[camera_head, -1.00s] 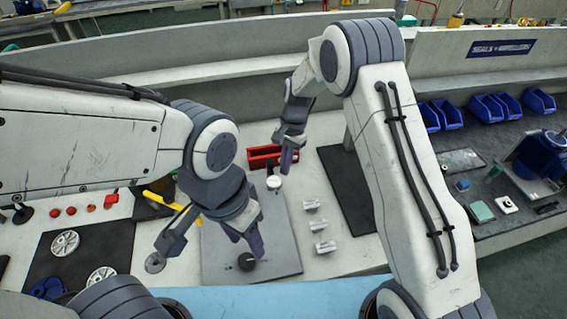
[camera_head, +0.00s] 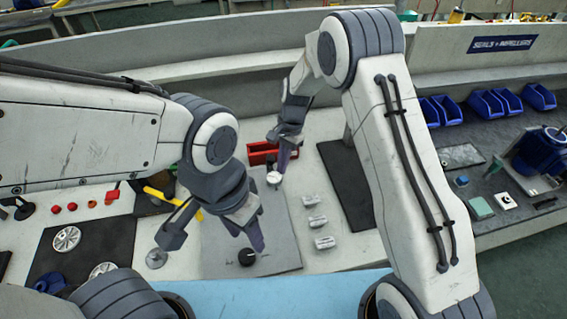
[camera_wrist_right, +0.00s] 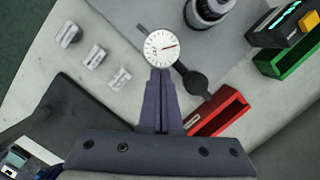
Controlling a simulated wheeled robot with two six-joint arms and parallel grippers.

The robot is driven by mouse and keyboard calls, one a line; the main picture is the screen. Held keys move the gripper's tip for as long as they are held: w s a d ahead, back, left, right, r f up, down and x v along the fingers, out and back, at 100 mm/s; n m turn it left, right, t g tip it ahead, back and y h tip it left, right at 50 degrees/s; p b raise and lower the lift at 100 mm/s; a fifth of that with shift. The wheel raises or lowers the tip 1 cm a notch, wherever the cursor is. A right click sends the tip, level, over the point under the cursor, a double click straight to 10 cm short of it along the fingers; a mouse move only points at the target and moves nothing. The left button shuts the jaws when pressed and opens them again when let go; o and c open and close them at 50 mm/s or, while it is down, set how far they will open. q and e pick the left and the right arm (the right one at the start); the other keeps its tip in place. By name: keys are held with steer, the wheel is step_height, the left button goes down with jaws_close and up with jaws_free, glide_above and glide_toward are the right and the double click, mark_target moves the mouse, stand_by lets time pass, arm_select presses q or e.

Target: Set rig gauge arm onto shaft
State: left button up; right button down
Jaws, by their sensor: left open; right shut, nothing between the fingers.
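The gauge, a white round dial with a red needle, stands on the grey plate (camera_head: 225,230) in the head view (camera_head: 273,178). It shows closer in the right wrist view (camera_wrist_right: 161,47), with a dark round piece (camera_wrist_right: 194,80) beside it. My right gripper (camera_head: 281,168) is shut and empty, its fingertips right at the dial's edge; whether they touch it I cannot tell. A dark round knob-like part (camera_head: 247,257) sits near the plate's front. My left gripper (camera_head: 250,243) is open just above it and partly hides it. I cannot make out the shaft for certain.
A red bin (camera_head: 262,153) stands behind the gauge, close to my right gripper. Several small metal blocks (camera_head: 317,222) sit right of the plate. A dark mat (camera_head: 347,185) lies further right. A yellow-handled tool (camera_head: 160,195) lies left. A green bin (camera_wrist_right: 290,50) shows in the wrist view.

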mark_target(271, 173)
steer(key=shift+s+a+m, duration=0.15)
steer(key=shift+a+m, duration=0.05)
steer(key=shift+m, duration=0.2)
steer(key=a+m, duration=0.1)
steer(key=m, duration=0.1)
steer(key=s+a+m+t+p, duration=0.1)
steer(key=m, duration=0.1)
steer(key=shift+a+r+m+y, duration=0.1)
steer(key=shift+a+m+y, duration=0.15)
steer(key=shift+m+y, duration=0.15)
steer(key=a+m+p, duration=0.1)
steer(key=m, duration=0.1)
steer(key=a+m+t+p, duration=0.1)
steer(key=a+m+p, duration=0.1)
steer(key=shift+w, duration=0.2)
stand_by(0.5)
